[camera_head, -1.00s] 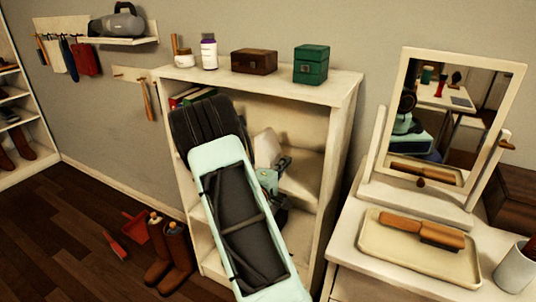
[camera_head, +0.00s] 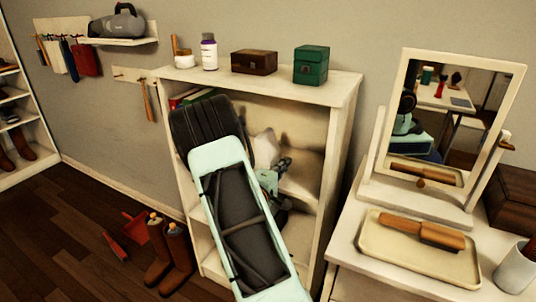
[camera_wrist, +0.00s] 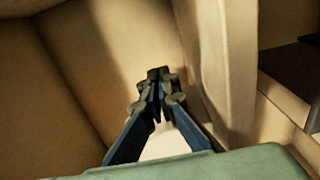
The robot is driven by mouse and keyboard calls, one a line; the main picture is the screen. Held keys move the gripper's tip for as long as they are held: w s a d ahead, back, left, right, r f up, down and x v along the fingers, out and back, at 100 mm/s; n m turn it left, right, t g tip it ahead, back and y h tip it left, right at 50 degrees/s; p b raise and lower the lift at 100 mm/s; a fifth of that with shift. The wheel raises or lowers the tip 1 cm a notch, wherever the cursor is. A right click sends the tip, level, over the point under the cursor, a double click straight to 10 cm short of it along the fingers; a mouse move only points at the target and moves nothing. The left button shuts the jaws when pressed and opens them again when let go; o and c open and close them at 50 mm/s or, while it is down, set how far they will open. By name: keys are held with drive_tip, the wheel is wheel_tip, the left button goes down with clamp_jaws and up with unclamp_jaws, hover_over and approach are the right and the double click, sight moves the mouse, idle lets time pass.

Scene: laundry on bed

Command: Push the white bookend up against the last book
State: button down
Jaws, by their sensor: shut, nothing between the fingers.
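The white bookend (camera_head: 265,146) stands on the upper shelf of the bookcase, partly hidden behind my arm. Books with red and green covers (camera_head: 186,98) show at the left of the same shelf; my arm hides the rest of the row, so I cannot tell the gap between the last book and the bookend. My gripper (camera_head: 284,163) is inside this compartment, just right of the bookend; contact is not clear. In the wrist view my gripper (camera_wrist: 160,76) has its fingers together with nothing between them.
The bookcase (camera_head: 340,130) has a right side wall close to my gripper. On its top are a brown box (camera_head: 254,62), a green box (camera_head: 311,65) and a white bottle (camera_head: 209,52). A dresser with a mirror (camera_head: 445,120) and tray (camera_head: 415,262) stands at right. Boots (camera_head: 178,255) stand at left.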

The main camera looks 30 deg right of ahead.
sight(262, 162)
drive_tip(key=shift+w, duration=0.1)
drive_tip(key=shift+w+a+b, duration=0.35)
drive_tip(key=shift+w+a, duration=0.2)
drive_tip(key=shift+w, duration=0.35)
drive_tip(key=shift+w+a+b, duration=0.4)
drive_tip(key=shift+w+a, duration=0.2)
drive_tip(key=shift+w, duration=0.35)
drive_tip(key=shift+w+a+b, duration=0.35)
drive_tip(key=shift+w+a, duration=0.2)
drive_tip(key=shift+w, duration=0.35)
drive_tip(key=shift+w+a, duration=0.15)
drive_tip(key=shift+w, duration=0.05)
drive_tip(key=shift+w+a+b, duration=0.45)
drive_tip(key=shift+w+a, duration=0.1)
drive_tip(key=shift+w, duration=0.4)
drive_tip(key=shift+w+a+b, duration=0.45)
drive_tip(key=shift+w+a, duration=0.05)
drive_tip(key=shift+w, duration=0.4)
drive_tip(key=shift+w+a, duration=0.1)
